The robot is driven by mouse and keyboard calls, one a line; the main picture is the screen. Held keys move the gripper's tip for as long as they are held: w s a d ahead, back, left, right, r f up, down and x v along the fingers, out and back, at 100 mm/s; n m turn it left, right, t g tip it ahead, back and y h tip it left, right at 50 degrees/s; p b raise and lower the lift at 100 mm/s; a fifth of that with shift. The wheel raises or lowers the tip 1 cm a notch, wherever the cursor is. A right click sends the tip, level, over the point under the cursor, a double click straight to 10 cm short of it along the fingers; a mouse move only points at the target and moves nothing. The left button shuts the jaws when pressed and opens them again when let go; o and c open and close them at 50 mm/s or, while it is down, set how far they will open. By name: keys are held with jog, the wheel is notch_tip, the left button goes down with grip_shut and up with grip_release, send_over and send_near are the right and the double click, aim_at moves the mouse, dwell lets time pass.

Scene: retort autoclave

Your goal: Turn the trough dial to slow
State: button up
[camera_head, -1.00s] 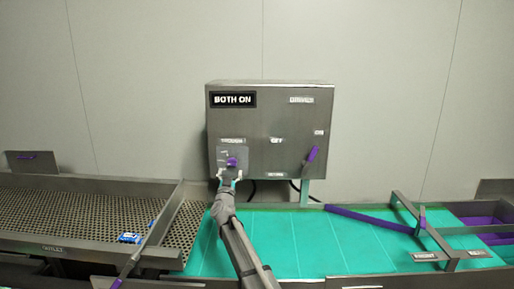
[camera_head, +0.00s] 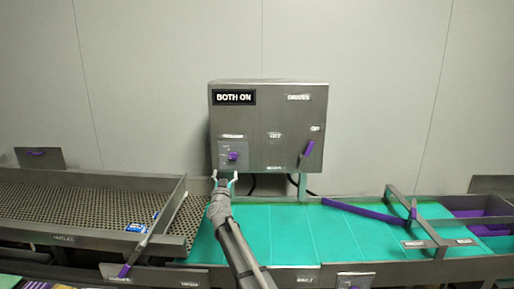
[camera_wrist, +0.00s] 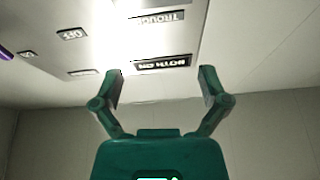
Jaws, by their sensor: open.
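The trough dial (camera_head: 232,155) is a small purple knob on a light plate at the lower left of the grey control box (camera_head: 285,112). Its pointing direction is too small to read. My gripper (camera_head: 224,178) is just below the dial plate in the head view, open and empty, apart from the knob. In the wrist view my gripper (camera_wrist: 160,76) has its two green fingers spread, with nothing between them. The trough label (camera_wrist: 157,18) shows upside down there, and the knob is not visible.
A purple lever (camera_head: 307,148) is on the box's right side. A "BOTH ON" display (camera_head: 234,97) is at its top left. Below are a green belt (camera_head: 300,235) and, left, a perforated trough (camera_head: 80,212) with a blue item (camera_head: 137,227).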

jog(key=s+d+f+n+g+y+b, duration=0.2)
jog(key=s+d+f+g, duration=0.3)
jog(key=f, duration=0.3)
jog(key=s+d+f+n+g+y+b, duration=0.1)
jog(key=s+d+f+g+b, duration=0.1)
jog(key=s+d+f+g, duration=0.4)
jog(key=s+d+f+n+g+y+b, duration=0.25)
jog(key=s+f, duration=0.35)
jog(key=f, duration=0.5)
jog(key=s+d+f+m+g+h, duration=0.1)
jog(key=s+d+f+g, duration=0.2)
jog(key=s+d, duration=0.2)
jog(key=s+d+f+m+g+h+b, duration=0.1)
jog(key=s+d, duration=0.4)
jog(key=s, duration=0.6)
jog(key=s+d+f+m+g+h+b, duration=0.1)
jog(key=s+d+f+m+g+h, duration=0.1)
jog(key=s+d+f+g, duration=0.3)
jog(key=s, duration=0.3)
jog(key=shift+d+f+h, duration=0.2)
jog(key=shift+d+h, duration=0.1)
jog(key=shift+h, duration=0.05)
jog(key=shift+w+a, duration=0.1)
